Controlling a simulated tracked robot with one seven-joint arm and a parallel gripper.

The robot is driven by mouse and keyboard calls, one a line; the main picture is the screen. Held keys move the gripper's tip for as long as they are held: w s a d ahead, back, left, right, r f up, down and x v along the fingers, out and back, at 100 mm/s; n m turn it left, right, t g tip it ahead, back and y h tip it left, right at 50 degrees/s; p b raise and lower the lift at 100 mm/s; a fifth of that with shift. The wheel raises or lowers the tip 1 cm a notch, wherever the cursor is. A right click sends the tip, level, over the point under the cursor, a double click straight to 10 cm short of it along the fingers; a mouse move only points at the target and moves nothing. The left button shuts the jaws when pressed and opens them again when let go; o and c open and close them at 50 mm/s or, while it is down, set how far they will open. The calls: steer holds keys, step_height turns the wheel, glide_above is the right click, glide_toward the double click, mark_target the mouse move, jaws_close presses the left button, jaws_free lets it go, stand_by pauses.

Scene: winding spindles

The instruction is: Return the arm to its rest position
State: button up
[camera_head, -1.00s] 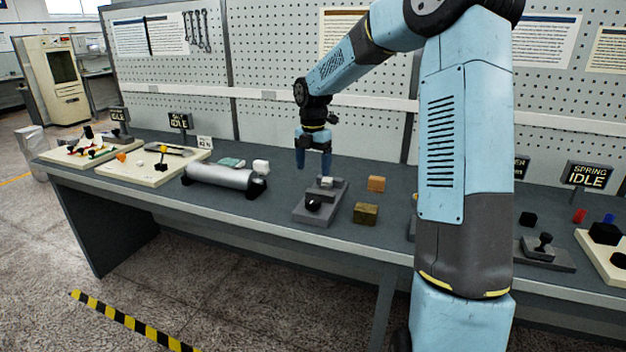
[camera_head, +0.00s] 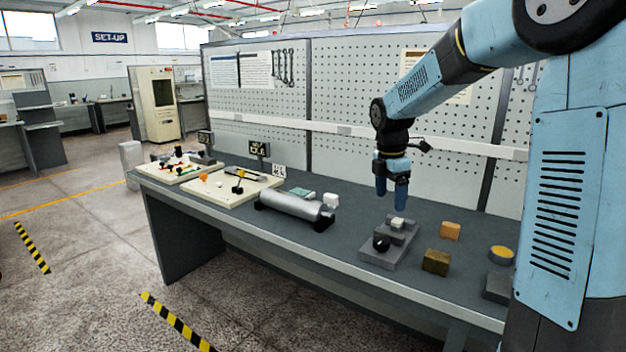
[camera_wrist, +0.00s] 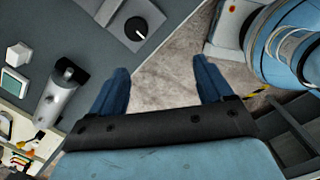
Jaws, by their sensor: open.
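My gripper (camera_head: 393,190) hangs fingers-down over the workbench (camera_head: 345,262) in the head view, a little above and behind a grey stepped block with a black knob (camera_head: 378,262). It is open and holds nothing. In the wrist view my gripper (camera_wrist: 160,85) shows two blue fingers spread apart, with floor and the bench edge between and beyond them. The black knob (camera_wrist: 135,28) also shows there, beyond the fingertips. My arm reaches in from the right of the head view, bent at the elbow.
A silver cylinder (camera_head: 290,205) lies on a cradle left of the block. An orange block (camera_head: 450,231) and an olive block (camera_head: 436,262) sit to its right. Cream trays (camera_head: 225,192) stand at the left end. A pegboard (camera_head: 350,95) rises behind the bench.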

steer(key=s+r+m+t, duration=0.2)
steer(key=s+m, duration=0.8)
steer(key=s, duration=0.5)
steer(key=s+d+r+m+t+y, duration=0.1)
steer(key=s+r+m+t, duration=0.2)
steer(key=s+m, duration=0.8)
steer(key=s+r, duration=0.1)
steer(key=s, duration=0.3)
steer(key=shift+s+d+m, duration=0.25)
steer(key=shift+s+m, duration=0.05)
